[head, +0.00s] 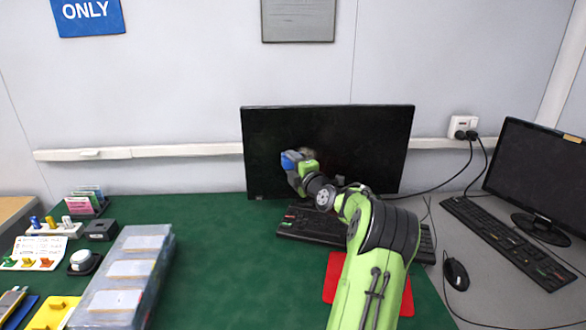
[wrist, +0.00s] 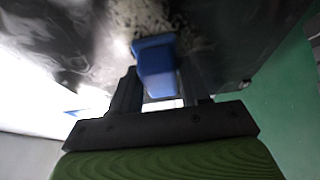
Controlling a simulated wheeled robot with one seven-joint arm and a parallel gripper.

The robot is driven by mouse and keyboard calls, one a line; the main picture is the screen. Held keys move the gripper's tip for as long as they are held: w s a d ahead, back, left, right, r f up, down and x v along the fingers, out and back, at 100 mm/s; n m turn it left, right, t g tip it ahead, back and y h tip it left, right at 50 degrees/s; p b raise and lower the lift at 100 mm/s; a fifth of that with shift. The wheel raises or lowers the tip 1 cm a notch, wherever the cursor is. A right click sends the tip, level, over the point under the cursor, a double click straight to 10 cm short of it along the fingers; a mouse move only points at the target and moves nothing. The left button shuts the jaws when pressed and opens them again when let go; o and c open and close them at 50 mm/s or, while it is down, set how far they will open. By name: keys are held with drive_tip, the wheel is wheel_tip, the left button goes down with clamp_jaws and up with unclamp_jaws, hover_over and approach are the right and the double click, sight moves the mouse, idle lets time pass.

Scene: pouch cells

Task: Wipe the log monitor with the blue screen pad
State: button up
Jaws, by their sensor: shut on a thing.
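The log monitor (head: 375,140) is a black screen standing at the back of the green bench. A pale smudged patch shows on its screen near my gripper. The blue screen pad (head: 290,160) is in my gripper (head: 298,165), in front of the left-centre of the screen. In the wrist view, my gripper (wrist: 158,95) is shut on the blue pad (wrist: 156,68), whose far end is at or very near the dark, smeared screen (wrist: 220,40). I cannot tell for sure whether it touches.
A keyboard (head: 310,226) lies under my arm, with a red mat (head: 332,275) in front. A second monitor (head: 540,170), keyboard (head: 505,240) and mouse (head: 456,274) are at right. Stacked pouch cells (head: 125,275) and small holders stand at left. The bench middle (head: 225,260) is clear.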

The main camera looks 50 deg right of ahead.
drive_tip(key=shift+s+d, duration=2.55)
drive_tip(key=shift+s, duration=0.3)
drive_tip(key=shift+w+a, duration=1.35)
drive_tip(key=shift+w, duration=0.15)
drive_tip(key=shift+w+a, duration=1.3)
drive_tip(key=shift+w, duration=0.15)
drive_tip(key=s+a, duration=0.4)
drive_tip(key=shift+a, duration=0.2)
drive_tip(key=shift+s+f, duration=0.1)
drive_tip(key=shift+s+a, duration=0.9)
drive_tip(key=shift+a, duration=0.25)
